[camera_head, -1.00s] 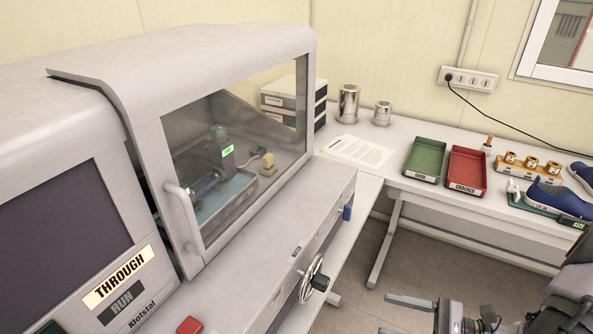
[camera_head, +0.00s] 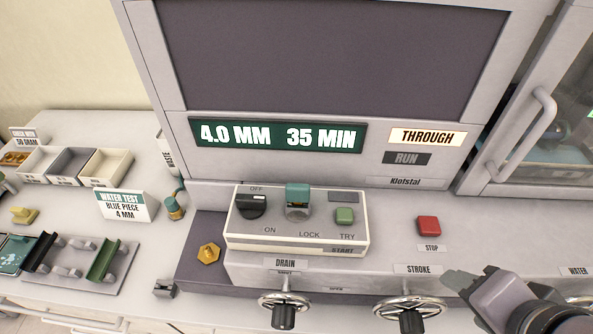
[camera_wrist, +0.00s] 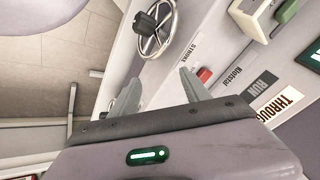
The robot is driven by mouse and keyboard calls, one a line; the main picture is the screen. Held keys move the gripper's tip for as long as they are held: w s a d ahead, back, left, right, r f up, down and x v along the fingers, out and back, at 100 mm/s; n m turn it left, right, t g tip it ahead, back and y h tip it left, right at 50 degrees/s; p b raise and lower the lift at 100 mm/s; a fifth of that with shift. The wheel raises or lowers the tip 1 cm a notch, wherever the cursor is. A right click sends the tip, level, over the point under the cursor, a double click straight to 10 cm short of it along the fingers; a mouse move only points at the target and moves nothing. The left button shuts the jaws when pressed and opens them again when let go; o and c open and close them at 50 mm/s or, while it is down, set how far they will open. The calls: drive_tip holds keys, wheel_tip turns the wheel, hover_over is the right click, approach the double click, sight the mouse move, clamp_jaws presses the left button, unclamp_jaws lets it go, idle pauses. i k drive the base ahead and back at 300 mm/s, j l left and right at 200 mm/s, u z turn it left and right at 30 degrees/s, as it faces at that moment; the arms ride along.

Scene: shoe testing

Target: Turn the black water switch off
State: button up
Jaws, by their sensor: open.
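In the head view a WATER label (camera_head: 576,271) is at the far right of the machine front. A handwheel (camera_head: 580,300) below it is mostly hidden by my arm. A black rotary switch (camera_head: 251,206) sits on the cream control box, between the words OFF and ON; its exact setting is hard to tell. My gripper (camera_head: 468,274) is open and empty at the lower right, well right of that switch. In the wrist view my gripper (camera_wrist: 158,80) has its fingers apart, near the STROKE handwheel (camera_wrist: 155,28) and red STOP button (camera_wrist: 204,74).
The cream box (camera_head: 300,242) also carries a teal lever (camera_head: 297,199) and a green button (camera_head: 345,215). DRAIN (camera_head: 284,306) and STROKE (camera_head: 408,308) handwheels project from the front edge. Trays and test pieces stand on the left table.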

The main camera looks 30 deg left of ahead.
sight(251, 206)
drive_tip(key=u, duration=0.45)
drive_tip(key=j+u, duration=0.15)
drive_tip(key=u, duration=0.35)
drive_tip(key=j+u, duration=0.1)
drive_tip(key=u, duration=0.35)
drive_tip(key=k+j, duration=0.05)
